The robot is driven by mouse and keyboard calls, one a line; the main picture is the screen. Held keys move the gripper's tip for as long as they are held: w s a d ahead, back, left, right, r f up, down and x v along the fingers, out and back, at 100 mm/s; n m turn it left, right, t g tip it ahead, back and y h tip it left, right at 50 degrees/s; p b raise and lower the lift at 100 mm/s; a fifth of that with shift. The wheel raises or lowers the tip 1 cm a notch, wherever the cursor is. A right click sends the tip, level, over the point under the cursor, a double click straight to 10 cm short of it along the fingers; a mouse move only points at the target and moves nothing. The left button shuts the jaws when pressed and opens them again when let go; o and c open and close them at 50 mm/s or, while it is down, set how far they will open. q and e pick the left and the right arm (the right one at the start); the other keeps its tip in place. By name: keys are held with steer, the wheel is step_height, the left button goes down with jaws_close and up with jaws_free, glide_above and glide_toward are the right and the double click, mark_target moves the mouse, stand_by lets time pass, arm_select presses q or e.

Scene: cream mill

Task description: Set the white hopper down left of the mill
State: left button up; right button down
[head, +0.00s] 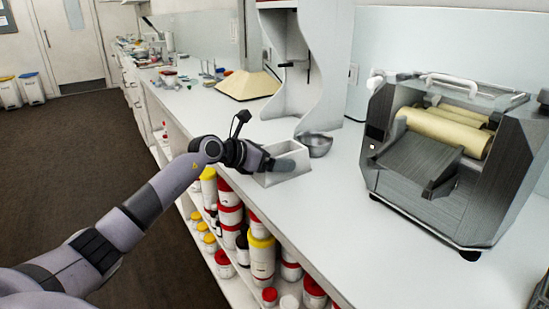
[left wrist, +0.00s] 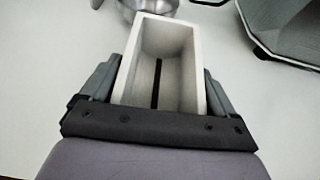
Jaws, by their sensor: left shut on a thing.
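The white hopper (head: 303,168), an open-topped box, is at the counter's front edge, left of the mill (head: 440,150) and apart from it. My left gripper (head: 284,160) is shut on the hopper. In the left wrist view the fingers (left wrist: 160,82) press on both side walls of the hopper (left wrist: 158,28), and a dark slot shows in its bottom. I cannot tell whether its base touches the counter. The mill is a grey metal machine with cream rollers, white handles and a sloping front tray. My right gripper is not in view.
A metal bowl (head: 317,144) stands close behind the hopper, to its right. A white shelf unit (head: 302,75) rises behind. The white counter (head: 335,205) is bare between bowl and mill. Jars (head: 262,258) fill the shelves below.

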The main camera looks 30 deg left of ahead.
arm_select(q)
steer(key=o, duration=0.9)
steer(key=shift+r, duration=0.1)
steer(key=b+v, duration=0.1)
steer(key=v, duration=0.9)
steer(key=shift+s+a, duration=0.1)
steer(key=shift+v, duration=0.85)
